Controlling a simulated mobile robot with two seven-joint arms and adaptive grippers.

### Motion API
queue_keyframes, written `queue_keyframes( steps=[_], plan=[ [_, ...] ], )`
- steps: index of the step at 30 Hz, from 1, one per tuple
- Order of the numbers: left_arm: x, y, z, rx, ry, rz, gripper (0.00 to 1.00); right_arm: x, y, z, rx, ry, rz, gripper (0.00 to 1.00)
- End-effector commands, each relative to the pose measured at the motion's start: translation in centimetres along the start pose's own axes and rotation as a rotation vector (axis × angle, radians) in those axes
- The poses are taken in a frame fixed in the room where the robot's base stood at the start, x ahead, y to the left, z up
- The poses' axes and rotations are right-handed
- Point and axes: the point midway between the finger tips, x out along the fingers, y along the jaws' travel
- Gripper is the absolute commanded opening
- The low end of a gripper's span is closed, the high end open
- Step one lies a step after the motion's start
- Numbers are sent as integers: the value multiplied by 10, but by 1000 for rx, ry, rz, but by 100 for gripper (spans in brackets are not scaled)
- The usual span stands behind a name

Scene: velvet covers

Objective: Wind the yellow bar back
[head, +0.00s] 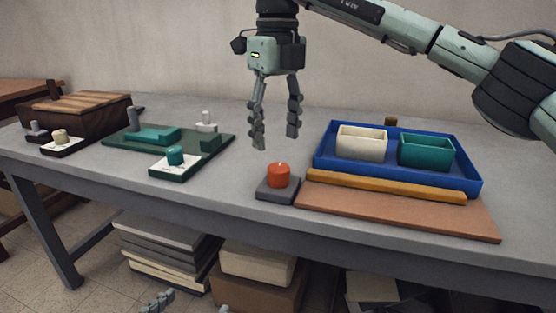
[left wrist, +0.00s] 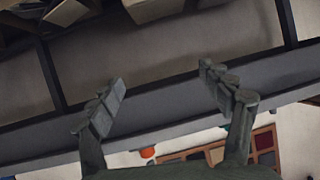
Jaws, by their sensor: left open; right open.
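The yellow bar (head: 385,187) lies along the front of the blue tray (head: 473,185), at the back of a flat brown board (head: 400,213). An orange-red round knob (head: 279,176) sits on a small grey base at the bar's left end. My right gripper (head: 273,138) is open and empty, pointing down above the knob and apart from it. My left gripper (head: 190,304) is low at the bottom of the head view, in front of the table, mostly out of frame. In the left wrist view its fingers (left wrist: 162,78) are spread with nothing between them.
The blue tray holds a cream bin (head: 361,142) and a teal bin (head: 426,152). The table's front edge lies above shelved boxes (head: 258,263).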

Motion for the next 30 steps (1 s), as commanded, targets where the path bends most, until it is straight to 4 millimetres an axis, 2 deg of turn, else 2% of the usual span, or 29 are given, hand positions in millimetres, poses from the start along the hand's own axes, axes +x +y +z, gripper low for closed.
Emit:
queue_keyframes(
  steps=[2,15,19,27,30],
  plan=[
    [-1,2,2,-10,-1,6,78,4,-3,-3,5,10,-17,56],
    [-1,18,-34,-21,167,39,78,67,-3,-3,2,9,-11,56],
    [-2,20,-39,-23,187,43,78,74,-3,-3,2,8,-11,56],
    [-2,20,-40,-23,191,43,78,76,-2,-3,2,7,-11,56],
    [-2,20,-40,-23,191,43,78,76,-2,-3,1,7,-10,44]
  ],
)
